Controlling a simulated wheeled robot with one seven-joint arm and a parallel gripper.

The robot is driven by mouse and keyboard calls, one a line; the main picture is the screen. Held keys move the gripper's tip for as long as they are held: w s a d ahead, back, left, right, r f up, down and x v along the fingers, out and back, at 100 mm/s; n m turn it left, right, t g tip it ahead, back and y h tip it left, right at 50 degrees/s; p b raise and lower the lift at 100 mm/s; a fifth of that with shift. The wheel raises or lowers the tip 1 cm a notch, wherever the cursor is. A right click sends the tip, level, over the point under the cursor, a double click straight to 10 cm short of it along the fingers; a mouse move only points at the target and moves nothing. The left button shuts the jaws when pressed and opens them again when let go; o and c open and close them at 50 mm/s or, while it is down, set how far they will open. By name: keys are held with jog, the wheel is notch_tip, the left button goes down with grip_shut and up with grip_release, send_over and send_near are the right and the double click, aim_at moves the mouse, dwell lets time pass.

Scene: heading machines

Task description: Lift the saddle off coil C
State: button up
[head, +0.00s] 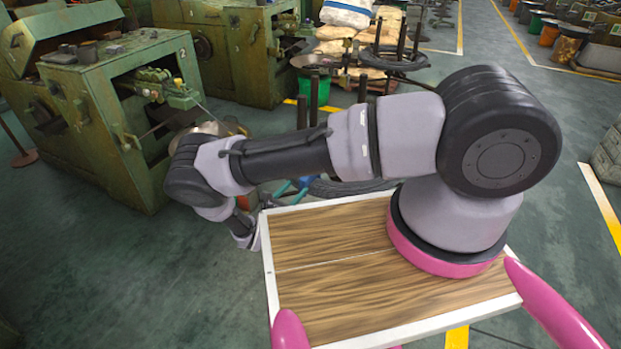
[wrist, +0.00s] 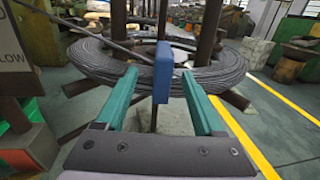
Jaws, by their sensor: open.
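In the wrist view, a blue block (wrist: 163,72), which looks like the saddle, stands upright at the near side of a coil of dark wire (wrist: 225,72). I cannot read any letter on this coil. My gripper (wrist: 158,76) is open, with its two teal fingers pointing at the coil. The blue block lies between the fingertip lines, with a gap on each side. Whether the tips reach level with it is hard to tell. In the head view, my arm hides most of the gripper and the saddle. Part of a dark coil (head: 345,188) shows below the arm.
Brown posts (wrist: 207,45) rise inside the coil, and a thin dark rod crosses its upper left. A sign (wrist: 12,55) stands close at the left. In the head view, green machines (head: 120,110) stand at the left. Open floor (head: 560,160) lies at the right.

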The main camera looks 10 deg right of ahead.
jog(key=x, duration=1)
jog(key=shift+s+d+r, duration=0.1)
jog(key=shift+d+r, duration=0.15)
grip_shut()
